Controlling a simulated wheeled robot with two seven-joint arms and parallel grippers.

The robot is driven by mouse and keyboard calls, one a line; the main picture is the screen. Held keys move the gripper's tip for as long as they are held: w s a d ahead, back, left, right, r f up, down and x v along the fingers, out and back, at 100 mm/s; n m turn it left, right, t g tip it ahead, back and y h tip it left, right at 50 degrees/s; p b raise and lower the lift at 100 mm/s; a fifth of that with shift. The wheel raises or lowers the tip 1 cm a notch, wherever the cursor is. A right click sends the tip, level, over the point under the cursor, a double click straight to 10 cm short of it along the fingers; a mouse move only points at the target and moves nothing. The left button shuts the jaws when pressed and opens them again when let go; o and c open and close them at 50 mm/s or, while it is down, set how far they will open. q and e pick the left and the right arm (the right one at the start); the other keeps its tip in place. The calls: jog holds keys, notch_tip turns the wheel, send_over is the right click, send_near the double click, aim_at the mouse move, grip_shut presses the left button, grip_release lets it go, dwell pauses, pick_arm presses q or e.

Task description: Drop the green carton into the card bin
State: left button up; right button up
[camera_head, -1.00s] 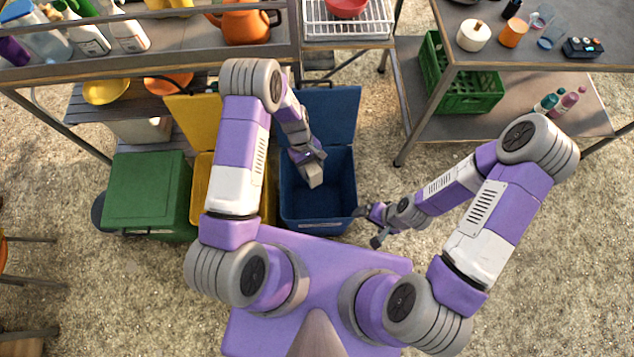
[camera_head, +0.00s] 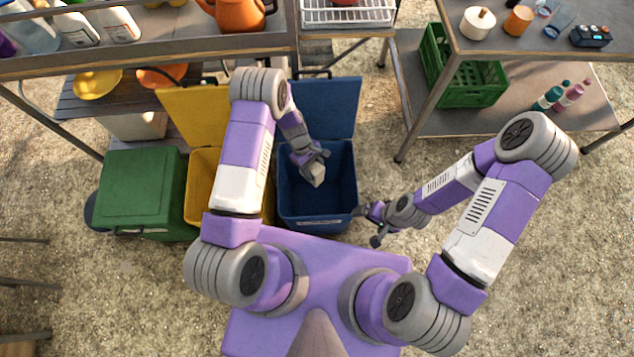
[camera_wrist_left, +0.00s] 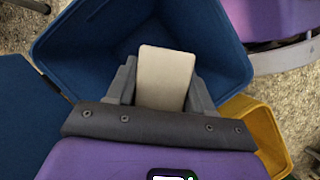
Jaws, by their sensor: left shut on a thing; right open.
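My left gripper (camera_head: 311,160) is shut on a pale beige carton (camera_head: 315,174). The carton also shows in the left wrist view (camera_wrist_left: 165,78), upright between the two fingers; no green shows on the sides in sight. It is held over the open blue bin (camera_head: 318,223), inside its outline from above, with the bin's blue floor and walls around it. The blue bin fills much of the left wrist view (camera_wrist_left: 85,50). A label on its front is too small to read, so I cannot tell if it says card. My right gripper (camera_head: 371,224) is open and empty, just right of the bin.
An open yellow bin (camera_head: 200,185) stands left of the blue one, then a closed green bin (camera_head: 140,190). The blue bin's raised lid (camera_head: 330,105) stands behind it. A table with a green crate (camera_head: 475,92) is at the right. Gravel lies free at lower right.

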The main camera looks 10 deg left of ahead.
pick_arm(q)
jog(key=o, duration=1.1)
jog(key=shift+r, duration=0.1)
jog(key=p+v, duration=0.2)
jog(key=v, duration=0.5)
jog(key=shift+r, duration=0.3)
jog(key=s+d+r+m+t, duration=0.1)
jog(key=s+m, duration=0.2)
jog(key=s, duration=0.2)
jog(key=s+d+r+m+t+p, duration=0.1)
jog(key=s+m, duration=0.2)
jog(key=s, duration=0.3)
jog(key=s+d+r+m+t+p, duration=0.1)
jog(key=s+d+m, duration=0.1)
jog(key=s, duration=0.3)
jog(key=shift+s+r+m, duration=0.25)
jog(key=shift+r+m, duration=0.05)
jog(key=shift+m, duration=0.3)
